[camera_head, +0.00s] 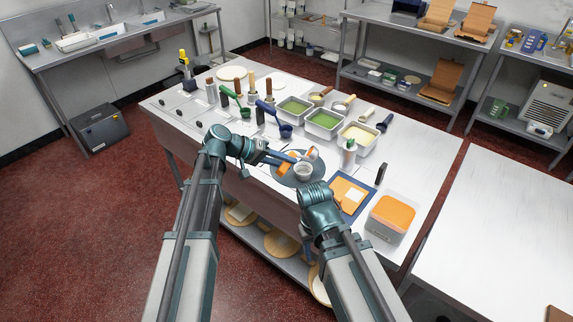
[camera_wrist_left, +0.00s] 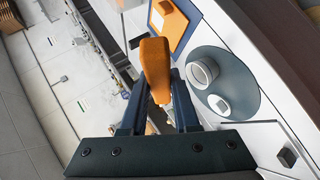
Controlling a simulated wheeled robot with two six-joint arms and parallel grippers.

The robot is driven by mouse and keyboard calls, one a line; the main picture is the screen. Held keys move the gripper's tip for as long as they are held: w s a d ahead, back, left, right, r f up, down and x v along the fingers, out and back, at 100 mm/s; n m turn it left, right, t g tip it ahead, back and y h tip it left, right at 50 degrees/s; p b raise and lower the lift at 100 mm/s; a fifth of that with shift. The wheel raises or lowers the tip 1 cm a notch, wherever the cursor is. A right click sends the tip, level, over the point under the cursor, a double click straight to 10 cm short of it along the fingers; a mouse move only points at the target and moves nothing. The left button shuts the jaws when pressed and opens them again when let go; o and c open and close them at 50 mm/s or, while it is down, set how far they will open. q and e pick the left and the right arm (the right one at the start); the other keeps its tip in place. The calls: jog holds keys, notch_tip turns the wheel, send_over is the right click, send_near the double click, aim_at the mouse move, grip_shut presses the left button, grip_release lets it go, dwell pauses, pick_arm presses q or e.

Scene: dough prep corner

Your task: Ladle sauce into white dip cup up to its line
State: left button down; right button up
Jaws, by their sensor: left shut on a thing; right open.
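My left gripper (camera_head: 280,159) is shut on an orange-handled tool, whose orange handle (camera_wrist_left: 155,68) stands between the fingers in the left wrist view. The tool's far end is hidden there. A white dip cup (camera_head: 304,171) stands upright on a round grey mat (camera_head: 284,177), just right of and below my left gripper; it also shows in the left wrist view (camera_wrist_left: 203,72). Its fill line and contents are too small to tell. My right gripper (camera_head: 317,190) is open and empty below the mat; its fingers are mostly hidden by its wrist.
Metal pans of green (camera_head: 324,122) and cream (camera_head: 358,137) contents stand behind the mat. Green (camera_head: 232,95) and blue (camera_head: 272,110) ladles are at the left. An orange sheet on a blue mat (camera_head: 334,178) and an orange-topped tub (camera_head: 390,218) lie right. A small white block (camera_wrist_left: 219,104) is beside the cup.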

pick_arm(q)
jog(key=shift+a+r+p, duration=0.2)
jog(key=shift+r+p, duration=0.25)
jog(key=shift+p, duration=0.1)
jog(key=shift+a+r+p, duration=0.2)
jog(key=shift+r+p, duration=0.25)
jog(key=shift+p, duration=0.1)
jog(key=shift+f, duration=0.1)
dwell(2.5)
jog(key=shift+w, duration=0.1)
jog(key=r+y+p, duration=0.1)
jog(key=p, duration=0.2)
jog(key=d+r+y+p, duration=0.1)
jog(key=y+p, duration=0.1)
jog(key=p, duration=0.1)
jog(key=d+r+m+y+p, duration=0.1)
jog(key=r+p, duration=0.1)
jog(key=p, duration=0.1)
jog(key=shift+s+y+p, duration=0.3)
jog(key=shift+d+t+y+p, duration=0.15)
jog(key=shift+t+y+p, duration=0.15)
jog(key=shift+p, duration=0.05)
jog(key=shift+f, duration=0.1)
